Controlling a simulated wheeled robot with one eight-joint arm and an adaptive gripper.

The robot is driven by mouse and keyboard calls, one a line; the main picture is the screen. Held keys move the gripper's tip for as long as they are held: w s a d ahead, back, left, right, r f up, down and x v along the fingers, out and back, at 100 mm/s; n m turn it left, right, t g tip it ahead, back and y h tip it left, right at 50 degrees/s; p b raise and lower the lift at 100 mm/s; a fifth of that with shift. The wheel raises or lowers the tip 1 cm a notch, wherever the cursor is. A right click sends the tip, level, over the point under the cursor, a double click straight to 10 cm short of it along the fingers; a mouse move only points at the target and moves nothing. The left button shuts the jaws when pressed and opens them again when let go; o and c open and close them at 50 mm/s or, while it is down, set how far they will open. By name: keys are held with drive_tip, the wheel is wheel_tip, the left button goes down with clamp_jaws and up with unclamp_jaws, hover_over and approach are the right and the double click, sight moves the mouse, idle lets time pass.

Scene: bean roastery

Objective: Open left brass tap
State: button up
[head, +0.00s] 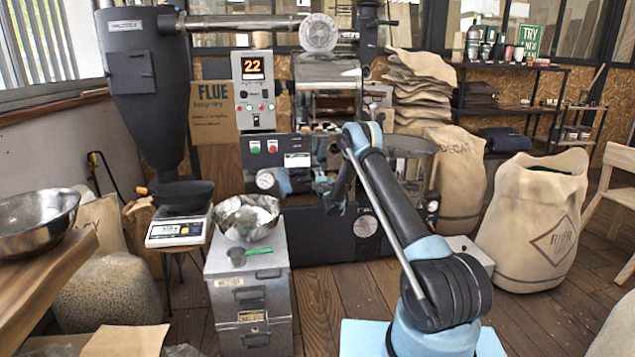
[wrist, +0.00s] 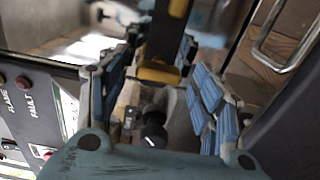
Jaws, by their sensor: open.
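In the wrist view my gripper (wrist: 160,62) is open, its blue-padded fingers spread to either side. A dark bar with a brass-yellow end piece (wrist: 158,74) lies between the fingers, apart from the pads as far as I can see. It may be the left brass tap, but I cannot tell for certain. A round black knob (wrist: 154,132) shows lower, closer to the palm. In the head view my arm reaches to the front of the roaster (head: 318,75), and the taps cannot be made out there; the arm covers part of the roaster front.
A panel with flame and fault lamps (wrist: 30,105) is close on the left in the wrist view, and a metal bar handle (wrist: 285,45) is at right. A grey cabinet (head: 248,300) with a steel bowl (head: 247,218) stands left of my arm. Sacks (head: 530,205) stand right.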

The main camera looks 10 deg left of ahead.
drive_tip(key=v, duration=1.2)
